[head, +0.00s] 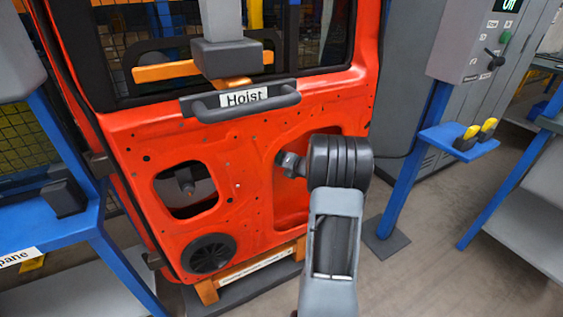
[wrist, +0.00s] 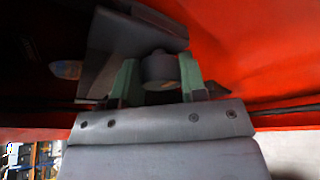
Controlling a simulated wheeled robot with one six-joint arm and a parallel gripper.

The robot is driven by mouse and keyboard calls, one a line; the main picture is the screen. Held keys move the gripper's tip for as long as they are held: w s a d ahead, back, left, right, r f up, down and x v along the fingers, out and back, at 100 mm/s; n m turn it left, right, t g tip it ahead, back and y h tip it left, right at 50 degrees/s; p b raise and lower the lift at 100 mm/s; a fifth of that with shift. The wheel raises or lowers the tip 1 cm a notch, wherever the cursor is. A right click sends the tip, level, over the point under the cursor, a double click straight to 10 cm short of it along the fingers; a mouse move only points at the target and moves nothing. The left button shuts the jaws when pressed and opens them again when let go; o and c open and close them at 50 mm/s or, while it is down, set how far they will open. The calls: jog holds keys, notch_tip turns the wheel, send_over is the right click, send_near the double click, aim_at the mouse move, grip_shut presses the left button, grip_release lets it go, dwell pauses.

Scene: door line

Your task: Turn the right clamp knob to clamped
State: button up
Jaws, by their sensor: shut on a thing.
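The right clamp knob (wrist: 158,68) is a grey round knob in the wrist view, between the two green fingers of my gripper (wrist: 159,82). The fingers are shut on it, one on each side. In the head view my gripper (head: 289,163) reaches into the right opening of the red door (head: 235,145). There my own wrist and fingers hide most of the knob, and I cannot read its turn angle. A grey block with a tapered tip (wrist: 66,69) shows behind the knob in the wrist view.
A grey handle labelled Hoist (head: 240,102) hangs across the door above my gripper. Another dark knob (head: 186,182) shows in the left opening. A blue post with a control box (head: 470,45) stands right of the door.

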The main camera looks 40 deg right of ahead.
jog(key=shift+f, duration=0.1)
jog(key=m+t+y+b, duration=0.1)
jog(key=m, duration=0.2)
jog(key=shift+f, duration=0.2)
jog(key=m+t+b, duration=0.1)
jog(key=m, duration=0.1)
jog(key=m+y+b, duration=0.1)
jog(key=m, duration=0.1)
jog(key=shift+d+f+t, duration=0.1)
jog(key=shift+f+t, duration=0.05)
jog(key=shift+t, duration=0.25)
jog(key=m+b, duration=0.1)
jog(key=m, duration=0.1)
jog(key=m+t+b, duration=0.1)
jog(key=m, duration=0.1)
jog(key=shift+f+m+t, duration=0.15)
jog(key=shift+m+t, duration=0.15)
jog(key=shift+m+t+h+b, duration=0.3)
jog(key=shift+m+t+b, duration=0.15)
jog(key=shift+m, duration=0.85)
jog(key=shift+m+t+h+b, duration=0.3)
jog(key=shift+m+t+b, duration=0.15)
jog(key=shift+m, duration=1.15)
jog(key=o, duration=0.9)
jog(key=shift+s, duration=0.1)
